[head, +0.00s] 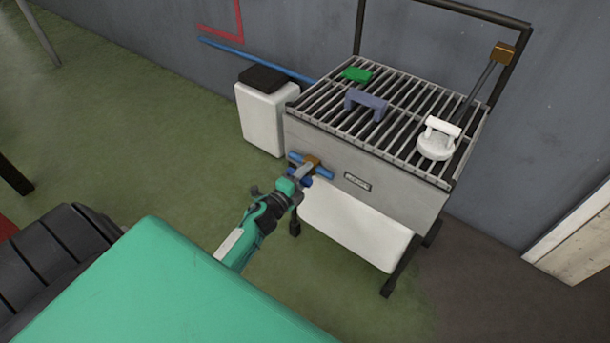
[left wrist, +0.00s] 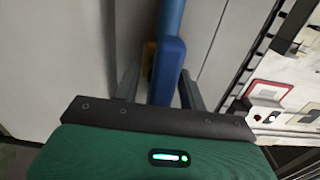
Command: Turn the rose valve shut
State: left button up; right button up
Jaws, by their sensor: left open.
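No rose-coloured valve shows in either view. A blue handle (head: 322,172) with a brass-coloured body (head: 312,161) sits on the front face of the grated metal stand, near its left end. My left gripper (head: 302,176) is at this handle, coming from the lower left. In the left wrist view the blue handle (left wrist: 169,68) stands between the two spread fingers of my left gripper (left wrist: 160,90), with a brass-coloured part behind it. The fingers are open; I cannot tell whether either touches the handle. My right gripper is not in view.
The grated stand (head: 372,156) carries a green block (head: 356,74), a blue-grey handle-shaped piece (head: 367,101) and a white round part (head: 435,147). A white bin (head: 262,118) with a dark lid stands left of it. A blue pipe (head: 250,56) runs along the wall.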

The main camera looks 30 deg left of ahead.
pick_arm(q)
jog(key=s+a, duration=0.1)
jog(key=s, duration=1.2)
jog(key=shift+s, duration=0.35)
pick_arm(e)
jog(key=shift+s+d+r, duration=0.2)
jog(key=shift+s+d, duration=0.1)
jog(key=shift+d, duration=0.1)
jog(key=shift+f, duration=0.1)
